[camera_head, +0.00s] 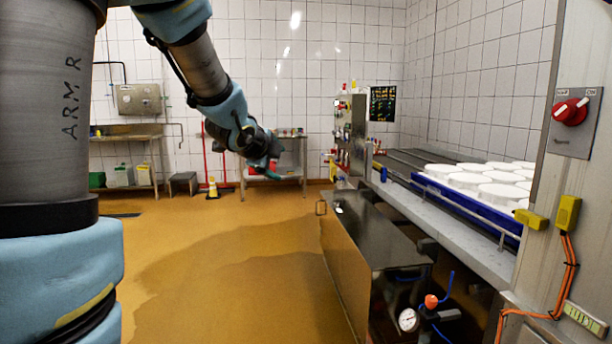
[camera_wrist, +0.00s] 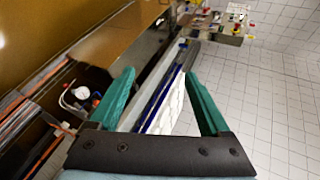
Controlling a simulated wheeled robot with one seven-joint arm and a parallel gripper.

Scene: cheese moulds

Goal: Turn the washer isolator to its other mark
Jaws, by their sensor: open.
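The washer isolator (camera_head: 570,111) is a red rotary knob on a grey plate. The knob's grip lies tilted, near horizontal. My gripper (camera_head: 262,168) hangs in mid-air left of centre in the head view, well apart from the isolator. In the wrist view my gripper (camera_wrist: 165,92) shows two green fingers spread apart with nothing held between them. The isolator does not show in the wrist view.
White moulds (camera_head: 486,180) stand on a blue-edged conveyor (camera_head: 466,204) along the right. A steel cabinet (camera_head: 372,245) with a gauge (camera_head: 408,319) stands before it. A yellow box (camera_head: 568,213) with orange cables sits below the isolator. The ochre floor (camera_head: 220,270) is clear in the middle.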

